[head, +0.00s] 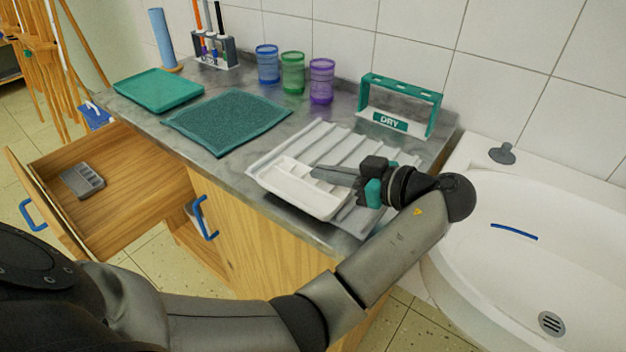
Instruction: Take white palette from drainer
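The white palette (297,191), a shallow tray with small wells along its far right side, lies on the pale ribbed drainer (332,140) at the counter's front right. The gripper hides part of the palette's right end and of the drainer. My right gripper is out of view.
A green rack marked DRY (402,103) stands behind the drainer, and a white sink (540,240) is on the right. Three coloured cups (293,73), a teal mat (227,121) and a green tray (159,89) are left. An open drawer (125,185) holds a grey palette (82,181).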

